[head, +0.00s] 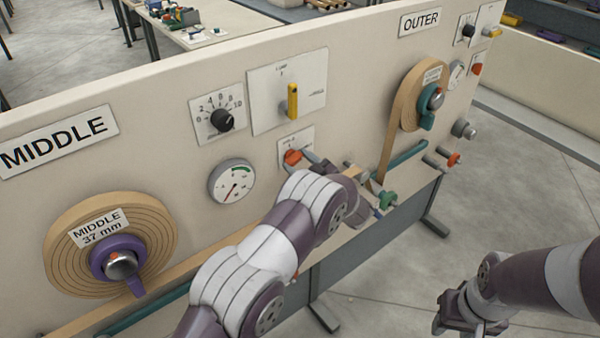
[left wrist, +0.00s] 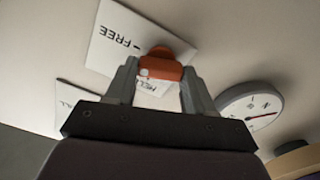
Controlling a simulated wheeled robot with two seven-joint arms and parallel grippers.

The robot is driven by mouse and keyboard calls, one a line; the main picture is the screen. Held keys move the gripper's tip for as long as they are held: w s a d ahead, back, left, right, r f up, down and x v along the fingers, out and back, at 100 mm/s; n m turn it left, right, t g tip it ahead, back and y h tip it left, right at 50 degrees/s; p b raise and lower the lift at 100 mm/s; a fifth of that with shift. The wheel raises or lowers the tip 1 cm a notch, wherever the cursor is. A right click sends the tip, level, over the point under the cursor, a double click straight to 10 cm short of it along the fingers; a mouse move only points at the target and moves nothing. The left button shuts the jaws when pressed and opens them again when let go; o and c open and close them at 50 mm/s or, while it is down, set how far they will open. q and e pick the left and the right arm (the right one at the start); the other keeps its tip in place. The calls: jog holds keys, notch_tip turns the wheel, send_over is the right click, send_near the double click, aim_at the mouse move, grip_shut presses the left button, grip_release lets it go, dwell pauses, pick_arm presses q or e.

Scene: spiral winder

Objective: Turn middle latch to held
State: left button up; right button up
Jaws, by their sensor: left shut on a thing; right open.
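The middle latch is an orange knob (head: 292,157) on a small white plate (head: 305,139) on the panel, right of the gauge. In the left wrist view the orange latch (left wrist: 162,66) sits between my two grey fingers. The plate (left wrist: 125,40) there reads FREE, upside down, and a second word, seemingly HELD, is partly hidden by the latch. My left gripper (head: 302,158) is shut on the latch; my forearm and hand hide part of that area in the head view. The latch's exact angle is hard to tell. My right gripper (head: 468,318) is open and empty, away from the panel.
Around the latch are a round gauge (head: 231,184), a black dial (head: 223,121) and a yellow lever (head: 292,101). The purple-hubbed middle spool (head: 65,250) is at the left. The outer spool (head: 404,100) and a teal bar (head: 405,156) are to the right. Floor around my right gripper is clear.

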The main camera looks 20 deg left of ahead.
pick_arm(q)
jog(key=shift+s+f+n+b, duration=0.15)
jog(key=shift+n+b, duration=3.4)
jog(key=shift+b, duration=1.95)
jog(key=shift+w+f+n+b, duration=0.15)
jog(key=shift+n+b, duration=3.4)
jog(key=shift+b, duration=1.95)
jog(key=shift+s, duration=0.1)
jog(key=o, duration=0.8)
jog(key=shift+o, duration=1.2)
jog(key=shift+s+r, duration=0.1)
jog(key=shift+r, duration=0.05)
jog(key=shift+s+d, duration=0.2)
jog(key=shift+d, duration=0.15)
jog(key=v, duration=1.1)
jog(key=shift+s+d+b, duration=0.25)
jog(key=shift+s+b, duration=0.1)
jog(key=shift+b, duration=0.1)
